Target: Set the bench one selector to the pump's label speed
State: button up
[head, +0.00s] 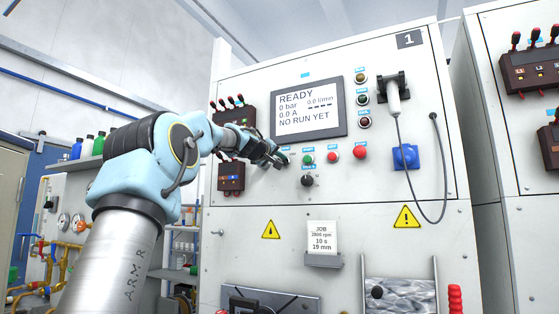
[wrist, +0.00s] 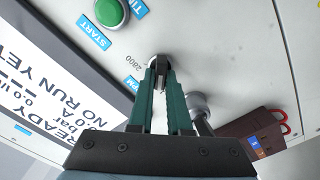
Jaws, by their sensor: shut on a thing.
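Bench one's panel (head: 400,60) carries the number 1 sign. My gripper (head: 280,160) is at the panel, left of the green start button (head: 308,158). In the wrist view my gripper (wrist: 160,72) is shut on a small dark selector knob (wrist: 158,59), mostly hidden between the fingers. The mark 2800 shows beside the knob, and a partly covered blue label (wrist: 131,83) ends in PM. The knob's pointer and other marks are hidden. A job card (head: 321,236) reads 2800 rpm, 10 s, 19 mm. I cannot make out a pump label.
The screen (head: 308,107) reads READY and NO RUN YET. A black knob (head: 307,180) sits below the start button, and red buttons (head: 359,153) are to the right. Red-levered boxes (head: 231,178) flank my gripper on the left. A corded handset (head: 394,95) hangs at the upper right.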

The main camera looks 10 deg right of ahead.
jog(key=shift+f+m+b, duration=0.1)
jog(key=shift+m+b, duration=0.25)
jog(key=shift+m, duration=0.05)
grip_shut()
jog(key=m+b, duration=0.2)
jog(key=shift+m, duration=0.4)
jog(key=shift+s+d+m+b, duration=0.1)
jog(key=shift+m+b, duration=0.55)
jog(key=shift+m, duration=1.7)
jog(key=shift+s+d+m+b, duration=0.1)
jog(key=shift+m+b, duration=0.55)
jog(key=shift+m, duration=1.75)
jog(key=shift+s+d+m+b, duration=0.1)
jog(key=shift+m+b, duration=0.55)
jog(key=shift+m, duration=1.7)
jog(key=o, duration=0.7)
grip_release()
